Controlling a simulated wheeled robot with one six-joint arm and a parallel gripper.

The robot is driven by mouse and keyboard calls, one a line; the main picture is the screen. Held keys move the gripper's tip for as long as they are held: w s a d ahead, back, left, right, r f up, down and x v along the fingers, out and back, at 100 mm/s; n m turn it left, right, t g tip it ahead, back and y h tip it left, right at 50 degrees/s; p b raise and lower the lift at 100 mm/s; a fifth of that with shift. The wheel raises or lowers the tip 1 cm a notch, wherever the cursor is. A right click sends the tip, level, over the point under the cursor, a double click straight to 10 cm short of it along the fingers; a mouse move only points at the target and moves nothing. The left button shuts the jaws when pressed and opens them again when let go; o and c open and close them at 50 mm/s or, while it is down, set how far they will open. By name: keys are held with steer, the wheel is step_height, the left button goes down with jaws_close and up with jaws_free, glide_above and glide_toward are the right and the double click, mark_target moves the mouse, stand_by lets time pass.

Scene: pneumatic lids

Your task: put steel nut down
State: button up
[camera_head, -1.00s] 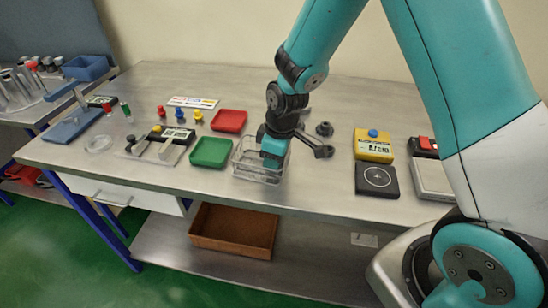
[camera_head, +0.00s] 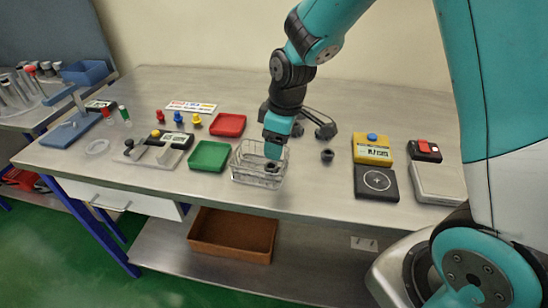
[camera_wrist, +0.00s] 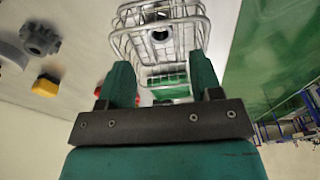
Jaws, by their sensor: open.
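My gripper (camera_head: 273,150) points down over the wire basket (camera_head: 246,176), above its right part. In the wrist view its two green fingers (camera_wrist: 163,85) are spread apart with nothing between them. A small dark grey round piece, seemingly the steel nut (camera_head: 271,167), lies inside the basket, below the fingers. In the wrist view a ring-like metal piece (camera_wrist: 160,34) with a dark hole shows within the basket's wires (camera_wrist: 128,43). The wires partly cover it.
A green tray (camera_head: 209,157) stands just left of the basket and a red tray (camera_head: 228,125) behind it. A dark round part (camera_head: 327,156) stands to the right. The yellow meter (camera_head: 372,148) and black pad (camera_head: 376,183) are further right. Bare table lies in front of them.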

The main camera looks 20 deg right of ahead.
steer(key=s+a+r+m+y, duration=0.1)
steer(key=s+a+r, duration=0.3)
steer(key=s+r, duration=0.6)
steer(key=s+a+r+m+y, duration=0.1)
steer(key=s, duration=0.5)
steer(key=s+a+r+g, duration=0.1)
steer(key=s+a+r, duration=0.1)
steer(key=s, duration=0.4)
steer(key=shift+a+r+m+y, duration=0.3)
steer(key=shift+m+y, duration=0.1)
steer(key=shift+c, duration=0.2)
